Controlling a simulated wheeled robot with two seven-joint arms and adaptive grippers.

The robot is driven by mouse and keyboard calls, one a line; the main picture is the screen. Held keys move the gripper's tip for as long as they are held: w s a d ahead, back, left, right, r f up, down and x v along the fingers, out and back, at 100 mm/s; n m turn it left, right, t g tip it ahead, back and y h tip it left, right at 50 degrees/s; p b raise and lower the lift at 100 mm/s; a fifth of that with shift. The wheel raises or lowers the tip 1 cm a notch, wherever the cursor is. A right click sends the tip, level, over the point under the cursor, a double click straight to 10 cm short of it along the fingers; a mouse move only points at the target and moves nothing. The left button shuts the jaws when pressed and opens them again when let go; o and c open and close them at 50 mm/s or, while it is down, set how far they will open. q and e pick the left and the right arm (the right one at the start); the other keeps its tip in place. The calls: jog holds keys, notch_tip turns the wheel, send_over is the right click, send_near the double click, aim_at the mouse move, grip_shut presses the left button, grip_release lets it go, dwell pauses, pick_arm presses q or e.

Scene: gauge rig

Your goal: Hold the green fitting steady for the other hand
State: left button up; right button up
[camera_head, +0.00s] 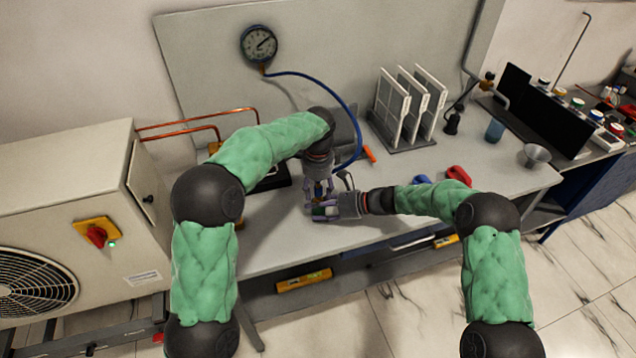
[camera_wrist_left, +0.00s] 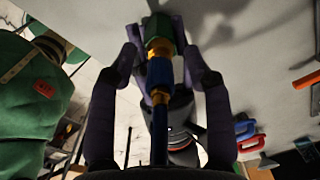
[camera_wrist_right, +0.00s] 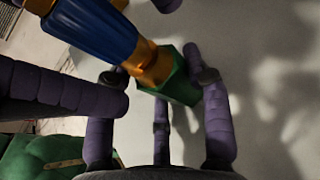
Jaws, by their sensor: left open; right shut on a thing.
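The green fitting (camera_wrist_right: 180,82) is held between the fingers of my right gripper (camera_wrist_right: 160,80), low over the bench. It also shows at the top of the left wrist view (camera_wrist_left: 168,30). A blue sleeve (camera_wrist_right: 90,25) with a brass end (camera_wrist_right: 148,64) meets the fitting; I cannot tell how far it is engaged. My left gripper (camera_wrist_left: 162,68) is open, its fingers on either side of the blue sleeve with gaps. In the head view, my left gripper (camera_head: 318,187) is just above my right gripper (camera_head: 328,209), and the fitting is mostly hidden.
A blue hose (camera_head: 335,90) runs from the round gauge (camera_head: 259,44) down behind my left gripper. A rack of white panels (camera_head: 408,100), a red-handled item (camera_head: 459,174) and an orange-handled tool (camera_head: 369,154) stand or lie nearby. The bench front (camera_head: 285,243) is clear.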

aim_at(318, 183)
pick_arm(q)
jog(key=shift+f, duration=0.1)
grip_shut()
dwell(0.4)
jog(key=shift+r, duration=0.35)
jog(key=shift+r, duration=2.35)
pick_arm(e)
jog(key=o, duration=1.5)
